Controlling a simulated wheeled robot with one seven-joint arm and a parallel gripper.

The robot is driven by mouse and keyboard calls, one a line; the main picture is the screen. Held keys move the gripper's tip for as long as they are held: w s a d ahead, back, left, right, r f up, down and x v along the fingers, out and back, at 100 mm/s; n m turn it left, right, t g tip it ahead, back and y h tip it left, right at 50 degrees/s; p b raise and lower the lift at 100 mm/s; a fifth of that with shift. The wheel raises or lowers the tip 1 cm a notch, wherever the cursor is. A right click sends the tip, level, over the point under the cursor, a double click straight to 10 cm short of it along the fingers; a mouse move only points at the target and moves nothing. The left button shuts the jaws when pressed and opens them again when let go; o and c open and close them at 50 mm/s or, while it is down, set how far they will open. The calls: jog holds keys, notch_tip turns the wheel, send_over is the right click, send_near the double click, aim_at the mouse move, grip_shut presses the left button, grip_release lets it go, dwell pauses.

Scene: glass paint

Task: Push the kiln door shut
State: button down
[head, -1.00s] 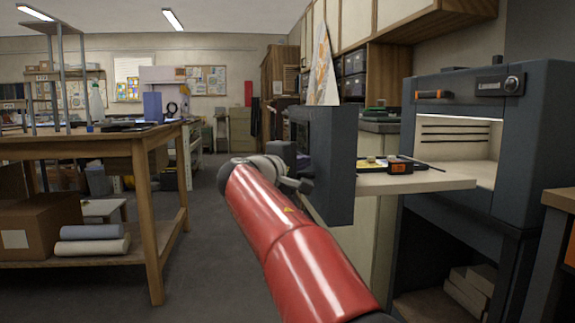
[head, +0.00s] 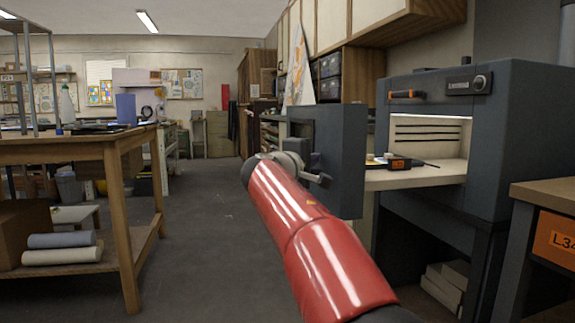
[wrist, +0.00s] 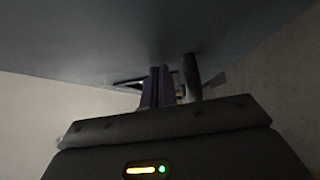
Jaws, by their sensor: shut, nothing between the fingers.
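The kiln (head: 500,130) is a dark grey box on a stand at the right of the head view, its chamber open and lit. The kiln door (head: 340,160) is a thick dark panel standing open, out to the left of the chamber. My red arm reaches up to the door's near left side. My gripper is mostly hidden there behind my arm. In the wrist view my gripper (wrist: 160,75) is shut and empty, under a large grey-blue surface that looks like the door. A dark rod (wrist: 191,76) is just right of the fingers. I cannot tell whether they touch the door.
A pale shelf (head: 425,176) with small items shows between door and kiln. A wooden workbench (head: 80,150) stands at the left and a drawer unit (head: 545,220) at the right front. The grey floor (head: 205,240) between workbench and arm is clear.

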jog(key=w+d+p, duration=0.1)
jog(key=w+d, duration=0.2)
jog(key=d, duration=0.7)
jog(key=w+d+p, duration=0.2)
jog(key=w+d, duration=0.1)
jog(key=d, duration=0.8)
jog(key=w+d+p, duration=0.2)
jog(key=d, duration=0.8)
jog(key=shift+w+d+r, duration=0.1)
jog(key=shift+w+d, duration=0.1)
jog(key=shift+w, duration=0.2)
jog(key=shift+w+d+p, duration=0.2)
jog(key=shift+d+p, duration=0.2)
jog(key=shift+d, duration=0.5)
jog(key=shift+a+f, duration=0.1)
jog(key=shift+f, duration=0.1)
